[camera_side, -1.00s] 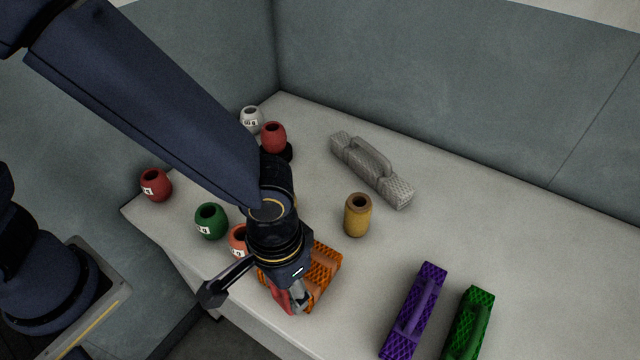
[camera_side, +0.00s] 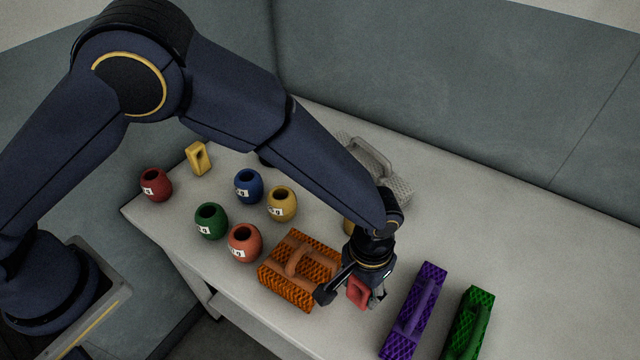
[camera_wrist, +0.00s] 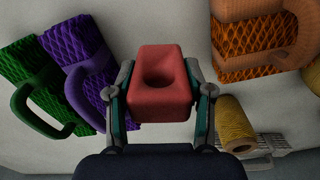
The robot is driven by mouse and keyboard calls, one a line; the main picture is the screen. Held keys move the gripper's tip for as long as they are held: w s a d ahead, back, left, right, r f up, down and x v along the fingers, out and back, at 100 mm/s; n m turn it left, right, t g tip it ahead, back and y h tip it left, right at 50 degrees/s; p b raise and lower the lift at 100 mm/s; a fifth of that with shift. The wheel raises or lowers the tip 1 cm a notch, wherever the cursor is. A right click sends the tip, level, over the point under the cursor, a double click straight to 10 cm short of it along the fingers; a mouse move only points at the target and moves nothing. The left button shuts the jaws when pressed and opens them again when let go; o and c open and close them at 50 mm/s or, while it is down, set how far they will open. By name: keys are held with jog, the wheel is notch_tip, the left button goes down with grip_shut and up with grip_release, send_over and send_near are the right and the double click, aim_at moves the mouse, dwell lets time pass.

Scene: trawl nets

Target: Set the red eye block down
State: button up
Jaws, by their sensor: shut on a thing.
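The red eye block (camera_side: 357,292) is a small red block with a round hole. My gripper (camera_side: 368,290) is shut on it, between the orange net bundle and the purple net bundle, near the table's front edge. In the wrist view the red eye block (camera_wrist: 160,84) sits between the two fingers of my gripper (camera_wrist: 160,100), its hole facing the camera. Whether its underside touches the table (camera_side: 490,230) cannot be told.
The orange net bundle (camera_side: 290,285) lies left of my gripper. The purple (camera_side: 410,325) and green (camera_side: 468,325) bundles lie to the right. A grey bundle (camera_side: 400,190) is behind. Several labelled pots, including a coral one (camera_side: 244,245), and a yellow block (camera_side: 198,158) stand left.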

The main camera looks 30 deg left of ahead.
aim_at(364, 295)
jog(key=shift+w+d+f, duration=0.15)
jog(key=shift+w+f, duration=0.05)
jog(key=shift+f, duration=0.75)
jog(key=shift+w+d+f, duration=0.1)
jog(key=shift+w+f, duration=0.05)
jog(key=shift+f, duration=0.75)
jog(key=shift+f, duration=0.2)
jog(key=o, duration=1.2)
